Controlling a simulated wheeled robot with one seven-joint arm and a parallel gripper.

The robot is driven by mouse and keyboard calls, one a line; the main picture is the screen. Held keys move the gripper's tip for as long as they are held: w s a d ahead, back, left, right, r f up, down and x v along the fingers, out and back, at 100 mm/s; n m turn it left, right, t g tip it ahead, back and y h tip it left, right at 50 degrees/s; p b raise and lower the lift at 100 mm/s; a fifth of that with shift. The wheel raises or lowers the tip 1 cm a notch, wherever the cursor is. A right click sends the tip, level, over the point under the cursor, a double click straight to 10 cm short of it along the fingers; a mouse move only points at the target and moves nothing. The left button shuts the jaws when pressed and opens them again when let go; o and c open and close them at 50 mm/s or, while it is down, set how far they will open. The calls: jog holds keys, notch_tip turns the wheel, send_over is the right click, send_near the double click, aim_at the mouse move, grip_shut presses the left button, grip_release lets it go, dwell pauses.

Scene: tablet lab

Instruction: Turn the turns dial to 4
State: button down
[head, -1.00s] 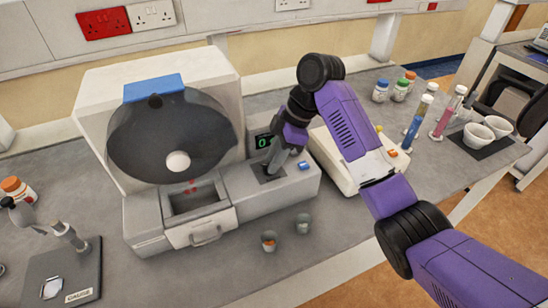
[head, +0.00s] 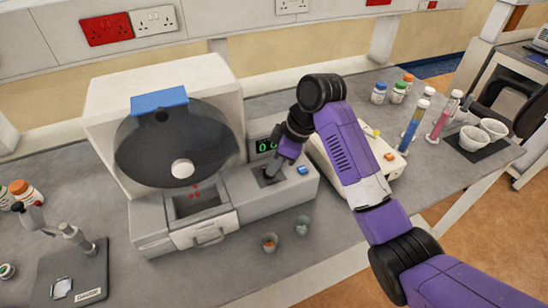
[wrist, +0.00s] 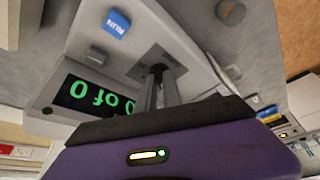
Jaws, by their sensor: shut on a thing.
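The tablet machine (head: 240,190) stands on the grey bench with a dark round drum (head: 165,145). On its right-hand block is a dark square plate (head: 262,182), which also shows in the wrist view (wrist: 141,72). My gripper (head: 270,176) points down at this plate. In the wrist view its fingers (wrist: 158,76) are shut on the turns dial at the plate's middle. The dial is mostly hidden by the fingers, and its setting cannot be read.
A blue RUN button (wrist: 116,22) is beside the plate. A drawer (head: 205,232) with red tablets above it is at the machine's front. A white device (head: 325,150) is close on the right. A gauge stand (head: 75,275) is at left.

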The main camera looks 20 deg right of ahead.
aim_at(280, 182)
jog(key=m, duration=0.1)
jog(key=m+t+p, duration=0.1)
jog(key=m, duration=0.1)
jog(key=shift+s+a+h, duration=0.15)
jog(key=shift+a+h, duration=0.05)
jog(key=shift+h, duration=0.2)
jog(key=shift+m+t+h, duration=0.3)
jog(key=shift+m+h, duration=0.1)
jog(key=shift+m, duration=1)
jog(key=c, duration=1.5)
grip_release()
jog(key=shift+s, duration=0.1)
jog(key=v, duration=0.8)
jog(key=shift+a, duration=0.15)
